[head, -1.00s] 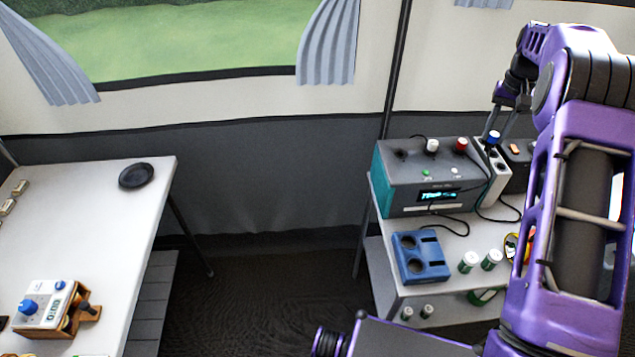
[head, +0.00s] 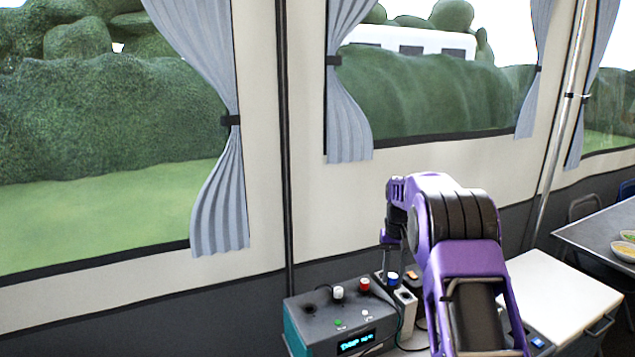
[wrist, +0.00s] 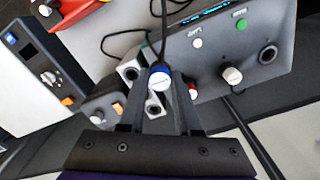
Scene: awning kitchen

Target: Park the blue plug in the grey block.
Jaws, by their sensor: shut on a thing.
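The blue plug (wrist: 160,78) is between the fingers of my gripper (wrist: 158,84) in the wrist view, its white top facing the camera. My gripper is shut on it. The plug also shows as a blue cap (head: 393,278) in the head view, at my gripper's tip. The grey block (wrist: 130,73) lies behind the plug, with one round hole to the plug's left and another opening just below it. The block also shows in the head view (head: 405,297). I cannot tell whether the plug's lower end is above the block or in a hole.
A teal-sided grey instrument (head: 330,325) with a display stands left of the block. It carries a white plug (head: 338,293) and a red plug (head: 364,285). Black cables run near the block. A dark box with an orange switch (wrist: 115,107) sits close by.

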